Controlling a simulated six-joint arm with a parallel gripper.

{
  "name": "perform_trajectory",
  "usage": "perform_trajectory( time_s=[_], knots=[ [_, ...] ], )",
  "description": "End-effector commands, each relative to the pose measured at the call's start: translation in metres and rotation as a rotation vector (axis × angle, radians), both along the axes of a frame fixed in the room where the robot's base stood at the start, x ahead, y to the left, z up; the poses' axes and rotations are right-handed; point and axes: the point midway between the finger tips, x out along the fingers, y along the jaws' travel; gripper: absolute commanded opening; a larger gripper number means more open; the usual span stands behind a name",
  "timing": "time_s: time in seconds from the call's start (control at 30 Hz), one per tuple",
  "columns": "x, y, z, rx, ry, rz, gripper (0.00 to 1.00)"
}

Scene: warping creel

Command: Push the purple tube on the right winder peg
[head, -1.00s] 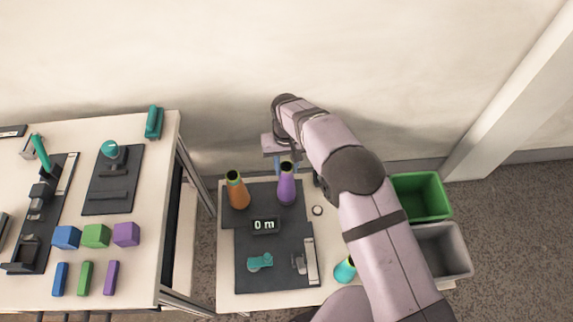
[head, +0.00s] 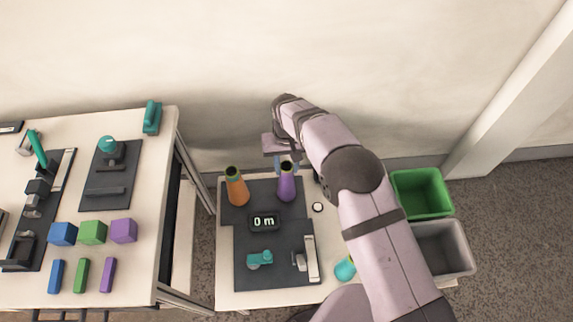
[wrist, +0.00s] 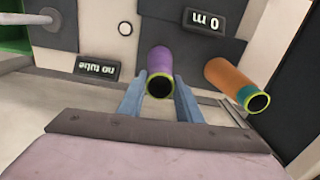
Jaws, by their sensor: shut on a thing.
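The purple tube (head: 287,186) stands upright on the dark board beside the orange tube, to its right. It also shows in the wrist view (wrist: 160,62), with its dark open end facing the camera. My gripper (head: 285,166) is at the top of the purple tube. In the wrist view its two blue-grey fingers (wrist: 160,92) lie on either side of the tube, shut on it. The right winder peg is not visible; the tube and board hide whether it is inside the tube. The orange tube (head: 237,188) stands apart at the left.
A "0 m" display (head: 264,222) sits in front of the tubes. A "no tube" display (wrist: 96,68) and a white button (wrist: 125,28) show in the wrist view. A teal cone (head: 345,268) stands at the table's front right. Green (head: 420,192) and grey (head: 445,248) bins are at the right.

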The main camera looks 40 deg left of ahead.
Motion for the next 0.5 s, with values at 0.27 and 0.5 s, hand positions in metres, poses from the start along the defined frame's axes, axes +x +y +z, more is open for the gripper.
perform_trajectory(
  time_s=[0.27,0.5],
  knots=[
    [0.0001,0.0003,0.0005,0.001,-0.001,0.000,0.14],
    [0.0001,0.0003,-0.0030,0.001,-0.001,0.000,0.14]
  ],
)
